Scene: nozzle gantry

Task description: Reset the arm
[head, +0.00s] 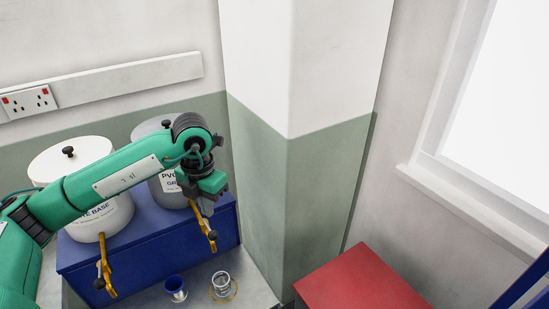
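My green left arm reaches in from the left across the front of two tubs. My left gripper (207,207) hangs at its end, pointing down in front of the grey tub (172,190). Its fingers are small and dark against the tub and the blue stand, so I cannot tell whether they are open or shut. No held object can be made out. My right gripper is not in view.
A white tub (112,217) and the grey one stand on a blue stand (150,250) with yellow taps (105,272). A blue cup (175,287) and a clear or metallic cup (222,286) stand below. A pillar (285,190) and red box (362,283) are right.

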